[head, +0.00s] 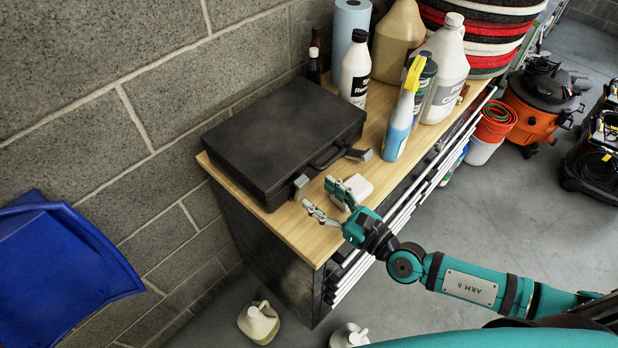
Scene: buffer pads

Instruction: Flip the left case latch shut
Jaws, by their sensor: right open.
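A black case (282,135) lies with its lid down on the wooden bench top. Its handle (327,158) is on the front side, between two grey latches. The left latch (300,182) is near the case's front left corner; I cannot tell whether it is flipped shut. The right latch (359,154) sticks out from the front. My right gripper (319,196) is open and empty, in front of the left latch, its fingers pointing toward the case. A small gap shows between the fingers and the latch. My left gripper is not in view.
A small white block (357,186) is on the bench (312,240) beside my right gripper. A blue spray bottle (400,125), a white bottle (355,72) and jugs stand to the right of the case. A block wall rises behind.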

